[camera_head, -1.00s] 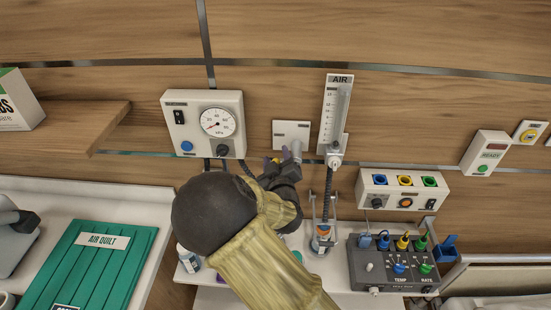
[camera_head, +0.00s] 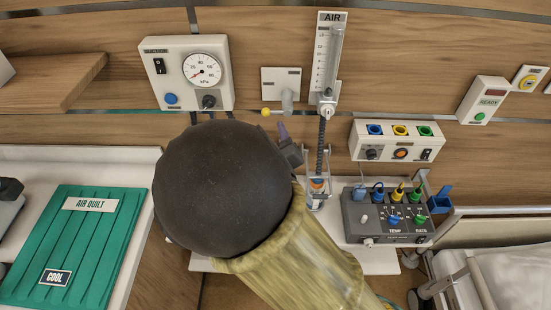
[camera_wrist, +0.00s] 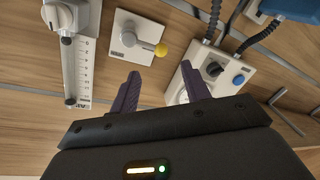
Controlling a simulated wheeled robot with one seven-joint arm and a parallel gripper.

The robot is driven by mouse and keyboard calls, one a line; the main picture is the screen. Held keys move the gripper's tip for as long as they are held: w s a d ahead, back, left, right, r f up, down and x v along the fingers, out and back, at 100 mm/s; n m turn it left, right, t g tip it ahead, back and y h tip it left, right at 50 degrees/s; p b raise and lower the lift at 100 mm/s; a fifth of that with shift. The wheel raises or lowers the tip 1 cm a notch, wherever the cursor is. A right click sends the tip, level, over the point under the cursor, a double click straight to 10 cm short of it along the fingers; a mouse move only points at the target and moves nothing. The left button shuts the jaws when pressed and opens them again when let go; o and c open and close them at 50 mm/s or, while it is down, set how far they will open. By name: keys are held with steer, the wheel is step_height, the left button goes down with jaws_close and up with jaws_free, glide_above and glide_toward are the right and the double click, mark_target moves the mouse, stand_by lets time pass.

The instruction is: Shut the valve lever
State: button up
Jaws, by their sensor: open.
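The valve is a pale square wall plate (camera_head: 281,84) with a grey lever (camera_head: 288,98) ending in a yellow knob (camera_head: 266,112). The lever points sideways, to the left, in the head view. In the wrist view, which is turned over, the plate (camera_wrist: 124,27), lever and yellow knob (camera_wrist: 161,49) show beyond my fingertips. My gripper (camera_wrist: 162,82) is open and empty, its two purple fingers apart. In the head view my gripper (camera_head: 284,134) is just below the valve, mostly hidden behind my dark arm joint. The knob looks clear of both fingers.
The suction gauge box (camera_head: 187,75) is left of the valve, the AIR flowmeter (camera_head: 327,58) close on its right. A socket box (camera_head: 398,141) and a TEMP/RATE control unit (camera_head: 388,216) are lower right. A green AIR QUILT pack (camera_head: 75,245) lies at left.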

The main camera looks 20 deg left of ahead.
steer(key=b+v, duration=0.5)
steer(key=b, duration=0.5)
steer(key=shift+s+d+f+b, duration=0.15)
steer(key=shift+s+b, duration=0.05)
steer(key=shift+b, duration=0.1)
steer(key=shift+w, duration=0.1)
stand_by(0.3)
